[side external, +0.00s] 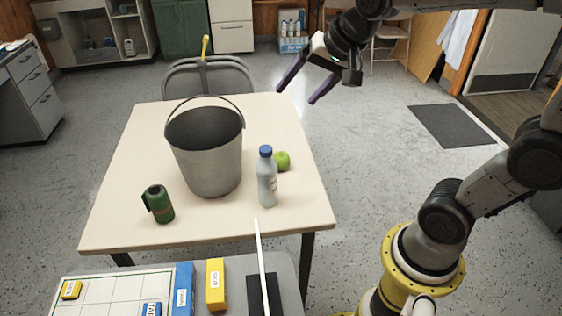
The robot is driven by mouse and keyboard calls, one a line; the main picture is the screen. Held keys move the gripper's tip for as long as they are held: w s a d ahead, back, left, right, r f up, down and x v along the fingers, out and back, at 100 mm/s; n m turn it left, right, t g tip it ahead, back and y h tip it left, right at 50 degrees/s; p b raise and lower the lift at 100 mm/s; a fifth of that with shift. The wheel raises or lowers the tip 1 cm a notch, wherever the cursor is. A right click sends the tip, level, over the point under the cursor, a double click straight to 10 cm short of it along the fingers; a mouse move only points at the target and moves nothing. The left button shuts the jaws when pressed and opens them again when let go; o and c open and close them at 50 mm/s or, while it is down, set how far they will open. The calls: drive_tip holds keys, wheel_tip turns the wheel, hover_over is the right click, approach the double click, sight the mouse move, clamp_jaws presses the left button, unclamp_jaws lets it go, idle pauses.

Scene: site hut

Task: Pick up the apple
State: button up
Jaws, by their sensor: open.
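The green apple (283,161) lies on the cream table (143,140), right of the middle. A bottle (267,182) with a blue cap stands in front of it and hides part of its left side. My gripper (301,95) is open and empty, its two purple fingers apart. In the picture it is above the apple, near the table's far right corner. How high it is over the table I cannot tell.
A grey metal bucket (208,158) with a raised handle stands left of the bottle. A green canister (159,204) is at the table's front left. A chair (208,78) is behind the table. A cluttered surface with a whiteboard (118,292) is in front.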

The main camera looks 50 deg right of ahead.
drive_tip(key=w+d+f+m, duration=0.3)
drive_tip(key=w+d+f, duration=0.1)
drive_tip(key=w, duration=0.3)
drive_tip(key=m+g, duration=0.4)
hover_over(283, 155)
drive_tip(key=s, duration=0.3)
drive_tip(key=s+f+x, duration=0.1)
drive_tip(key=s+x, duration=0.1)
drive_tip(key=x, duration=0.7)
drive_tip(key=s+x, duration=0.2)
drive_tip(key=x, duration=1.5)
drive_tip(key=shift+s+a+f, duration=0.2)
drive_tip(key=shift+f, duration=0.1)
drive_tip(key=shift+d+x, duration=0.15)
drive_tip(key=shift+x, duration=1.15)
drive_tip(key=shift+d+x, duration=0.15)
drive_tip(key=shift+x, duration=1.2)
drive_tip(key=shift+w, duration=0.1)
drive_tip(key=shift+r, duration=0.1)
drive_tip(key=c, duration=1.1)
drive_tip(key=shift+c, duration=0.2)
